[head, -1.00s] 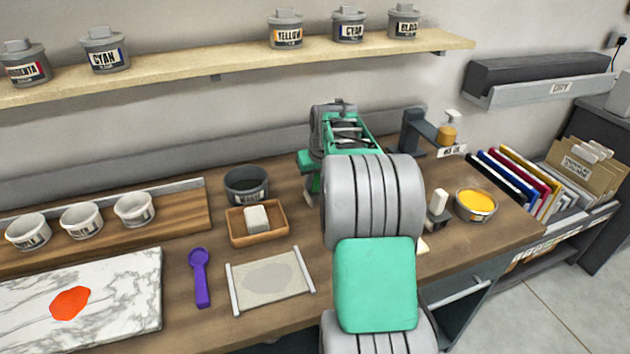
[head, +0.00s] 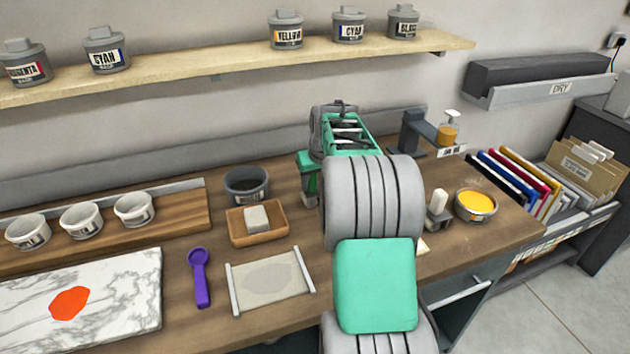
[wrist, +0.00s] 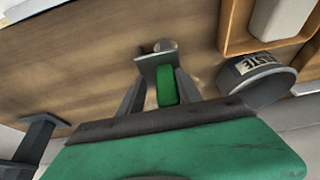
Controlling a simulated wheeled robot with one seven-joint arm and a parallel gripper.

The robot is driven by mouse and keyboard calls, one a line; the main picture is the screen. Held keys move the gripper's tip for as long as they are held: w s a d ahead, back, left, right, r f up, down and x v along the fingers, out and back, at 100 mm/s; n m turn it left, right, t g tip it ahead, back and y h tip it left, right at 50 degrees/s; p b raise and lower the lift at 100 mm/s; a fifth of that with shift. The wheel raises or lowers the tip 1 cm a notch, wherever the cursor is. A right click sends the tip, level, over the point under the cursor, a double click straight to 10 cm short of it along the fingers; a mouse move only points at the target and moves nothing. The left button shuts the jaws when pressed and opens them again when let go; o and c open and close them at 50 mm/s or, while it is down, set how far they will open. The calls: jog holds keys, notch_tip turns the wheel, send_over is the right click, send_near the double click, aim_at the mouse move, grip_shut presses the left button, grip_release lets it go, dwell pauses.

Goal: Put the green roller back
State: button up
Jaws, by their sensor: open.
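In the wrist view my gripper (wrist: 160,93) is open, its two dark fingers pointing down towards the wooden bench. A green piece, which looks like part of the green roller (wrist: 167,85), shows between the fingers. A grey bracket-like part (wrist: 152,62) and a pale round end (wrist: 165,45) are just beyond it. I cannot tell whether the fingers touch the green piece, or whether the grey part belongs to the roller or to a stand. In the head view my own arm hides the fingertips and the roller.
A dark waste pot (wrist: 262,85) stands close right of my gripper in the wrist view, also in the head view (head: 246,197). A wooden tray (head: 257,236) holds a pale block.

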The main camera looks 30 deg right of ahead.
jog(key=v, duration=1.2)
jog(key=s+a+f+n, duration=0.1)
jog(key=s+a, duration=0.2)
jog(key=a, duration=0.4)
jog(key=s+a+f+y, duration=0.1)
jog(key=s+a+f, duration=0.15)
jog(key=a, duration=0.45)
jog(key=s+a+f+n, duration=0.1)
jog(key=s+a, duration=0.3)
jog(key=a, duration=0.3)
jog(key=shift+n+g, duration=0.4)
jog(key=shift+n, duration=0.2)
jog(key=s+a+f, duration=0.2)
jog(key=s, duration=0.1)
jog(key=s+a+f, duration=0.1)
jog(key=s+f, duration=0.1)
jog(key=s, duration=0.1)
jog(key=s+a+f, duration=0.2)
jog(key=shift+s+a+f, duration=0.1)
jog(key=shift+s+a, duration=0.3)
jog(key=shift+s+a+f, duration=0.1)
jog(key=shift+s+f, duration=0.1)
jog(key=shift+s, duration=0.05)
jog(key=shift+w, duration=0.1)
